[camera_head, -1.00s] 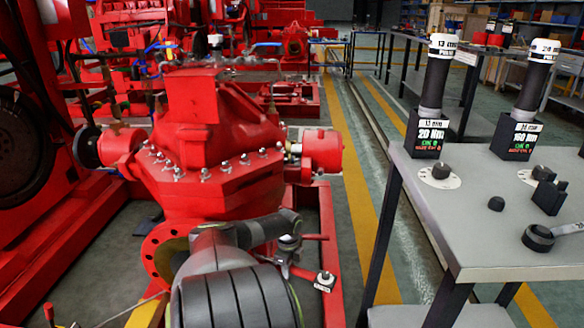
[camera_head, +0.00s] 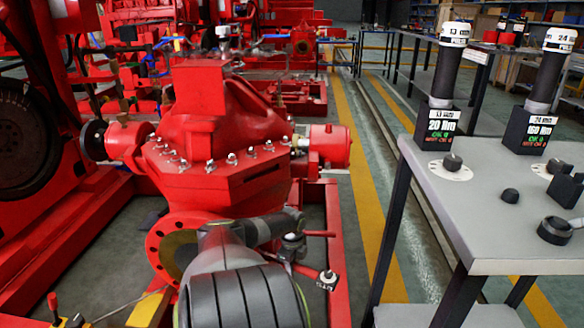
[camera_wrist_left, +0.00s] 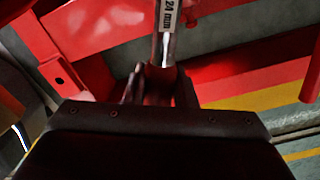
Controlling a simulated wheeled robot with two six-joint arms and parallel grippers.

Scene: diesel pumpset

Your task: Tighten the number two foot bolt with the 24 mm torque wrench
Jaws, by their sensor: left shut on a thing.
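In the left wrist view, my left gripper (camera_wrist_left: 160,88) is shut on the 24 mm torque wrench (camera_wrist_left: 167,22), whose white label reads 24 mm. In the head view my left arm covers the bottom middle, in front of the red pump (camera_head: 210,130), and hides most of the gripper. I cannot make out the number two foot bolt. My right gripper is out of view.
A grey bench (camera_head: 440,215) stands at the right with a 13 mm tower (camera_head: 441,125), a 24 mm tower (camera_head: 532,130), and black knobs. The pump's red base rail (camera_head: 333,220) runs along its right side. A clear floor strip with a yellow line (camera_head: 368,200) separates them.

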